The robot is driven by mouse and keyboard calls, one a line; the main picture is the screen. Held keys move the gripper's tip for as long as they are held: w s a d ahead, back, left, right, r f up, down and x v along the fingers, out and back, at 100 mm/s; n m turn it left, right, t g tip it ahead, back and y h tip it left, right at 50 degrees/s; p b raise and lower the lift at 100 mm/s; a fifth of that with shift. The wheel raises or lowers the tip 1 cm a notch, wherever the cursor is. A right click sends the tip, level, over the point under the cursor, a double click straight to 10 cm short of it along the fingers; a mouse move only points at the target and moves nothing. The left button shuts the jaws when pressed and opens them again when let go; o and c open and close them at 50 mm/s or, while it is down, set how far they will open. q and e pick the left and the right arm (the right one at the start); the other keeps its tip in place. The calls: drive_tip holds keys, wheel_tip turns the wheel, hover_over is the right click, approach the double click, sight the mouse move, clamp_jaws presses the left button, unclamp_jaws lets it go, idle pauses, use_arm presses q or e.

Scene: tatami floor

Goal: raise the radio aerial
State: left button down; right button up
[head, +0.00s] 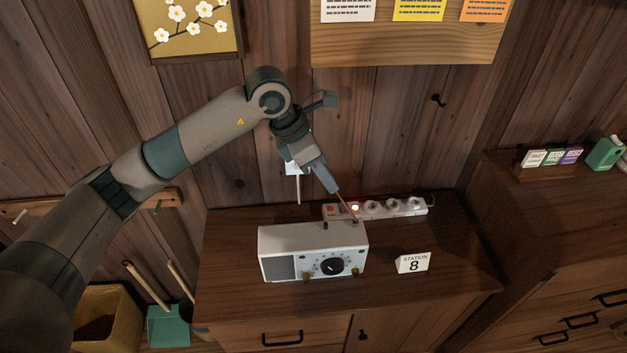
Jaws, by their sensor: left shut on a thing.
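The radio (285,248) is a white box with a dark speaker grille and a black dial, standing on the wooden cabinet. Its aerial (347,206) is a thin rod that slants up and to the left from the right part of the radio's top. My left gripper (336,191) reaches down from above and is shut on the aerial's upper end. The gripper hides the aerial's tip. My right gripper is not in view.
A power strip (397,207) with a lit switch lies behind the radio. A "Station 8" card (413,263) stands to its right. The cabinet top (455,265) is clear at the far right. A wooden wall (385,130) rises close behind.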

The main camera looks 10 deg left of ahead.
use_arm(q)
drive_tip(key=shift+w+d+r+y, duration=0.15)
drive_tip(key=shift+d+r+y, duration=0.05)
drive_tip(key=shift+d+y, duration=0.2)
drive_tip(key=shift+w+d+r+y, duration=0.15)
drive_tip(key=shift+d+y, duration=0.15)
drive_tip(key=shift+d, duration=0.2)
drive_tip(key=c, duration=1.9)
unclamp_jaws()
drive_tip(key=shift+c, duration=0.2)
drive_tip(key=shift+r, duration=0.15)
